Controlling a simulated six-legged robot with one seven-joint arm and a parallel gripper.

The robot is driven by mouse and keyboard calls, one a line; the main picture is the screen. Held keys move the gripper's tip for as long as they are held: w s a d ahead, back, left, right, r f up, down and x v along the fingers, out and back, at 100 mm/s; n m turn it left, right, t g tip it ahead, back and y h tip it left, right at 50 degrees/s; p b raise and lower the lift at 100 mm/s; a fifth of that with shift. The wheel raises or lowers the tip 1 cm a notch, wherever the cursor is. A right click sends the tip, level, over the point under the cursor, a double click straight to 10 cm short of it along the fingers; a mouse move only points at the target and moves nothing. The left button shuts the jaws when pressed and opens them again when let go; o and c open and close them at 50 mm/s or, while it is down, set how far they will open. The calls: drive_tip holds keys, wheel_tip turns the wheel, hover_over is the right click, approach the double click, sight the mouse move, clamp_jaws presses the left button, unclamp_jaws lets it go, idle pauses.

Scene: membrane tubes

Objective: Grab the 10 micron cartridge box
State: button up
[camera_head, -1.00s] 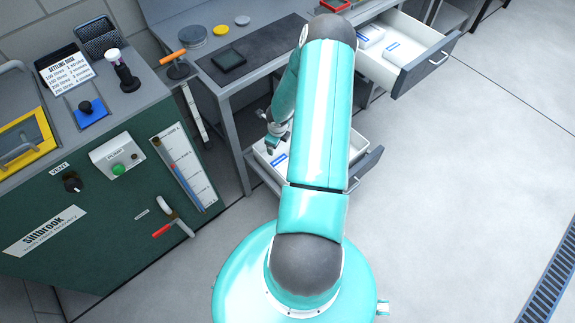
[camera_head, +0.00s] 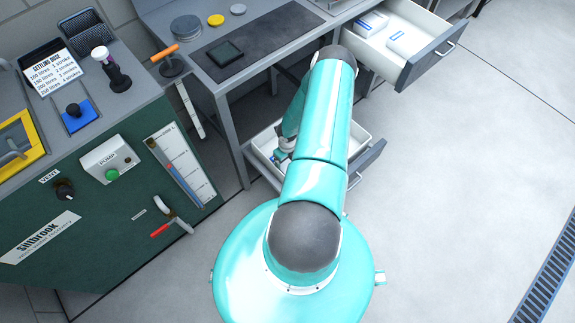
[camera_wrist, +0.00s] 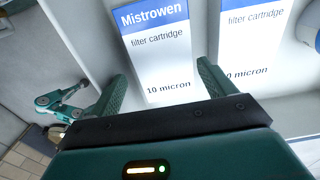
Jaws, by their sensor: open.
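In the wrist view a white box with a blue band (camera_wrist: 155,50) reads "Mistrowen filter cartridge 10 micron". My gripper (camera_wrist: 162,72) is open, with one finger toward each side of this box's lower end. Nothing shows clasped; I cannot tell how deep the fingers reach. A second similar box (camera_wrist: 252,45) lies close on the right, its micron number partly hidden by the right finger. In the head view my gripper (camera_head: 283,156) is at the open lower drawer (camera_head: 366,165), mostly hidden behind my arm.
An open upper drawer (camera_head: 428,62) at the back right holds white boxes (camera_head: 405,42). The bench (camera_head: 215,85) stands above the lower drawer. A green machine (camera_head: 110,200) with a pump panel is on the left. The floor on the right is clear.

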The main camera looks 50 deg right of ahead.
drive_tip(key=shift+d+f, duration=0.15)
drive_tip(key=shift+f, duration=3)
drive_tip(key=shift+c, duration=0.2)
drive_tip(key=shift+w, duration=0.1)
drive_tip(key=c, duration=0.7)
